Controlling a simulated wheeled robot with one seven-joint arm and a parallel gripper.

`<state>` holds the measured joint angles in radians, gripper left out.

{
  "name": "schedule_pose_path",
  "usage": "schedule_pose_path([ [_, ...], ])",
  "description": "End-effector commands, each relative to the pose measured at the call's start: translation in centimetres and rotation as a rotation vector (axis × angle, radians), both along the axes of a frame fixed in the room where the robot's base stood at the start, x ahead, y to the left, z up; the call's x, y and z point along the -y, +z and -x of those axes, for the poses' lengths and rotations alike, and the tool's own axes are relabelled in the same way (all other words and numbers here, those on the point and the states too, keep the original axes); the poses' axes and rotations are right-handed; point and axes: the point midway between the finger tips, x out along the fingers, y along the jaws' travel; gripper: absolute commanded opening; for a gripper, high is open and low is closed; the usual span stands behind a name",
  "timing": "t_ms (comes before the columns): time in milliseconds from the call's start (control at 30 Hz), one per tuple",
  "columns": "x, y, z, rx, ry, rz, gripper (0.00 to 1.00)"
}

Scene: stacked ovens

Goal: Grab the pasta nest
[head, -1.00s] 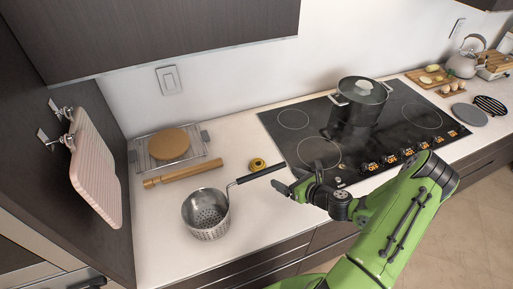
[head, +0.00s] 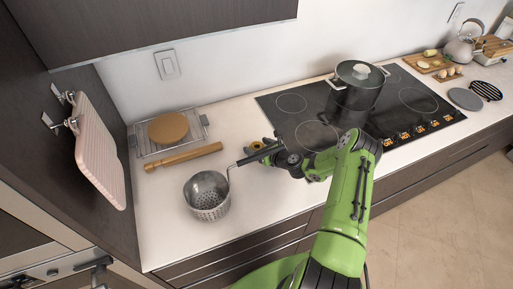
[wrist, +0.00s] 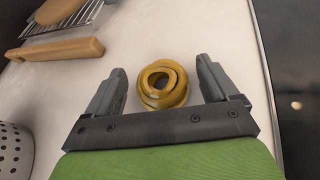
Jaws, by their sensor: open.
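The pasta nest (wrist: 163,84) is a yellow coiled ring lying on the pale counter. In the wrist view it sits between the two grey fingers of my gripper (wrist: 160,70), with a gap on each side. The fingers are open and hold nothing. In the head view the pasta nest (head: 257,144) is partly hidden by my gripper (head: 268,146), beside the cooktop's left edge.
A metal strainer (head: 207,196) stands at left, its dark handle reaching towards my gripper. A rolling pin (head: 184,157) and a wire rack (head: 143,146) with a round board lie behind it. The black cooktop (head: 290,122) with a pot (head: 355,95) is at right.

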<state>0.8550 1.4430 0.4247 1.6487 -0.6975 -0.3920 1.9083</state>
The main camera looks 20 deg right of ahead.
Motion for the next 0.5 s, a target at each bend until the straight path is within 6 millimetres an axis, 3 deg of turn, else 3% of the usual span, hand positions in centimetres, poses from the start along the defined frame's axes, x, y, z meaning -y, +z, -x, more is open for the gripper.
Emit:
schedule_pose_path([
  [133,0.03,0.00,0.05,0.000,0.000,0.000,0.85],
  [500,0.04,0.01,0.07,0.000,0.000,0.001,0.29],
])
